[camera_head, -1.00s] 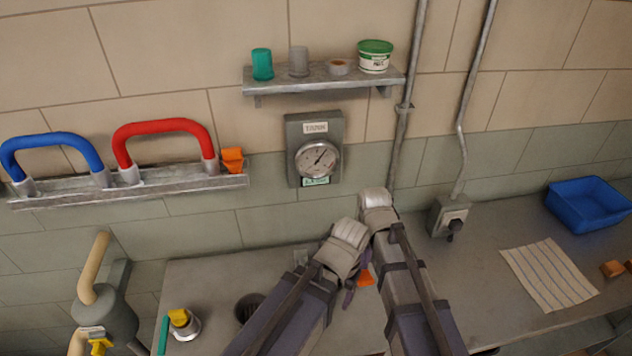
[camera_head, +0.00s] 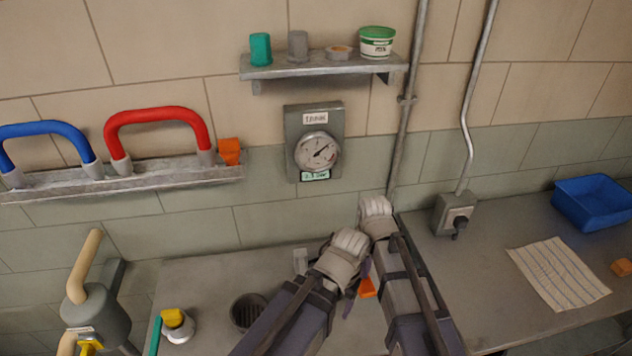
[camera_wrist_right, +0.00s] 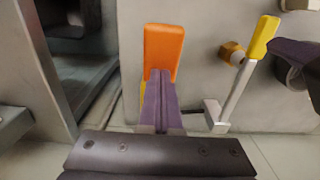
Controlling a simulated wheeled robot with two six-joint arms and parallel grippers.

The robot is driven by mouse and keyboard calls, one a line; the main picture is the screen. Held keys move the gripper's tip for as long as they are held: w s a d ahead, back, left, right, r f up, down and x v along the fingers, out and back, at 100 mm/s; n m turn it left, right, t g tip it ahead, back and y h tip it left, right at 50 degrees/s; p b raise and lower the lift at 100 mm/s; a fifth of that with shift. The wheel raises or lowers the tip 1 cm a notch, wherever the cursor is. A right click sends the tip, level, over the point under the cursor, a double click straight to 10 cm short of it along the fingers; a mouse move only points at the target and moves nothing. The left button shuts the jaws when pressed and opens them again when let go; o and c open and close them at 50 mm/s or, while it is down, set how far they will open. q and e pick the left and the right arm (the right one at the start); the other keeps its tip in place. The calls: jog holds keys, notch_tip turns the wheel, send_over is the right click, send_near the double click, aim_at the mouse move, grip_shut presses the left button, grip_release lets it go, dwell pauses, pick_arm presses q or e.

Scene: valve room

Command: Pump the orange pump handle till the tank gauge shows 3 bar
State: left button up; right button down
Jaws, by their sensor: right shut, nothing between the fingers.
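The orange pump handle (camera_head: 367,287) shows as a small patch beside my forearms over the bench in the head view. In the right wrist view its broad orange end (camera_wrist_right: 164,48) stands straight ahead of my right gripper (camera_wrist_right: 160,78), whose purple fingers are shut together and empty. The fingertips overlap the handle's lower part; I cannot tell whether they touch it. My right gripper (camera_head: 364,268) is mostly hidden by the arms in the head view.
A yellow-handled lever (camera_wrist_right: 262,38) stands right of the orange handle in the wrist view. A shelf (camera_head: 325,68) with small containers is above the gauge. Red (camera_head: 158,115) and blue (camera_head: 48,130) handles are at left. A striped cloth (camera_head: 558,273) and blue bin (camera_head: 594,202) lie right.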

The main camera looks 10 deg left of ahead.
jog(key=shift+f+b, duration=1.65)
jog(key=shift+f, duration=0.25)
notch_tip(320, 180, up, 9)
jog(key=p, duration=0.9)
notch_tip(320, 180, up, 5)
jog(key=p, duration=0.5)
jog(key=shift+f, duration=0.1)
jog(key=s+d+f+b, duration=0.2)
jog(key=s+d, duration=0.1)
jog(key=s, duration=0.2)
jog(key=s+d+f+h+b, duration=0.1)
jog(key=s+d+f+b, duration=0.2)
jog(key=s, duration=0.3)
jog(key=shift+f+m+b, duration=0.15)
jog(key=shift+m+b, duration=0.15)
jog(key=shift+m, duration=0.1)
